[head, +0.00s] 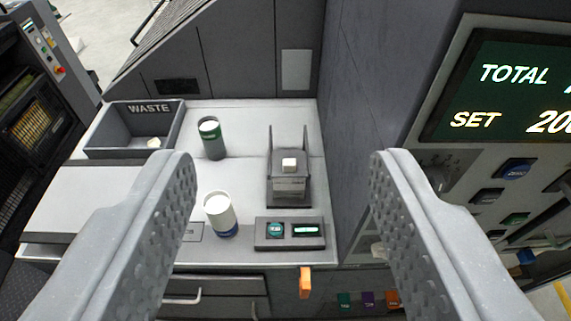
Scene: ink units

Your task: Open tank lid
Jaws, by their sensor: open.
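I see nothing that I can clearly identify as the tank or its lid. My gripper (278,160) is open and empty, its two grey fingers wide apart at the left and right of the view. Between them, further off, is a worktop. On it stands a dark upright holder (289,195) with two posts and a small white block (289,163). A white cylinder with a blue base (219,214) stands left of the holder. A white-topped cylinder with a green band (211,138) stands behind it. An orange handle-like part (305,282) juts out below the worktop's front edge.
A grey WASTE bin (133,128) sits at the worktop's back left. A small panel with a teal button (275,230) lies in front of the holder. A tall grey wall (365,110) and a control panel with a screen (515,90) stand at the right. Drawers (215,290) are below.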

